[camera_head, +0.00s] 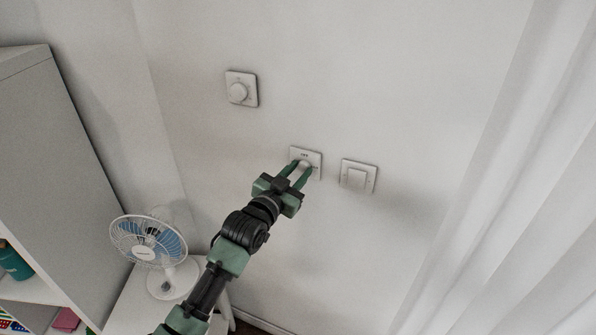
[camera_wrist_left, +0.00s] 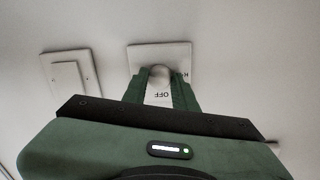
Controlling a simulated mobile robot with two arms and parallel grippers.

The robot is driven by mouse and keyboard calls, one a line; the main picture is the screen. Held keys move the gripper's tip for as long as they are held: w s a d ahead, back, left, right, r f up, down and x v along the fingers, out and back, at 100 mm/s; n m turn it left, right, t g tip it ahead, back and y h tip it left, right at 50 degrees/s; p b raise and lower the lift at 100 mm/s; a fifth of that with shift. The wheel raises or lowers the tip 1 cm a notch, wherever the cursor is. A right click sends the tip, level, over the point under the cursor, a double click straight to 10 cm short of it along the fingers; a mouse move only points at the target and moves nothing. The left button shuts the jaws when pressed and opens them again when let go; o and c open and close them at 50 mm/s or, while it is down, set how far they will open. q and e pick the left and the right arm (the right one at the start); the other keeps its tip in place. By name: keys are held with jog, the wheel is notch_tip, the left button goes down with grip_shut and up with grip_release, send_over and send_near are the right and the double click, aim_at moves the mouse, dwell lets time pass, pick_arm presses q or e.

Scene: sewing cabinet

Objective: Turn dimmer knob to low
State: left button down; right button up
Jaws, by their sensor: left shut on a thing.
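The dimmer knob (camera_wrist_left: 158,76) is a pale round knob on a square white wall plate (camera_head: 314,157), in the middle of the head view. The plate also shows in the left wrist view (camera_wrist_left: 146,54), with the letters "OFF" printed below the knob and upside down. My left gripper (camera_head: 301,168) reaches up from below, its green fingers on either side of the knob. It is shut on the knob, and the fingers hide part of the plate. In the head view the knob's own marks are too small to read. My right gripper is in neither view.
A flat rocker switch (camera_head: 358,176) sits on the wall just right of the dimmer. A fan (camera_head: 150,243) stands on a small white table below left. A white curtain (camera_head: 520,190) hangs at the right.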

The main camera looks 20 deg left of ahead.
pick_arm(q)
jog(key=n, duration=0.3)
jog(key=shift+f+n, duration=0.1)
jog(key=shift+n, duration=0.3)
dwell(0.5)
jog(key=c, duration=1.1)
grip_release()
jog(key=s, duration=0.2)
jog(key=s+a+b, duration=0.1)
jog(key=s, duration=0.2)
jog(key=s+b, duration=0.1)
jog(key=s, duration=0.1)
jog(key=shift+s+a, duration=0.2)
jog(key=shift+s, duration=0.1)
